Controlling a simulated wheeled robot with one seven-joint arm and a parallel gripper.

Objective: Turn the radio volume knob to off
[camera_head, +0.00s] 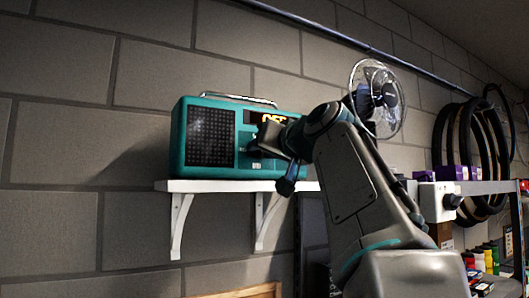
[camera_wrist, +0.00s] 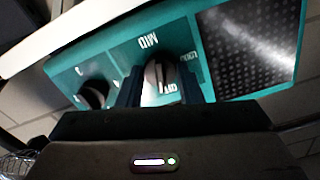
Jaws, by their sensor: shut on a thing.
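The teal radio (camera_head: 208,148) stands upright on a white wall shelf, its dark speaker grille on the left. Its display (camera_head: 272,117) shows orange letters that look like OFF, partly covered by my arm. In the wrist view the radio appears upside down. The dark volume knob (camera_wrist: 157,74) sits between my fingers, with MID printed above it and OFF beside its lower edge. A pale mark on the knob runs down toward the OFF label. My gripper (camera_wrist: 160,85) is shut on the knob. In the head view my gripper (camera_head: 265,142) is at the radio's front; the knob is hidden there.
A second dark knob (camera_wrist: 94,94) sits beside the gripped one. The shelf (camera_head: 220,186) has a narrow front edge below the radio. A fan (camera_head: 378,98) and hanging tyres (camera_head: 480,155) are to the right. The wall left of the radio is clear.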

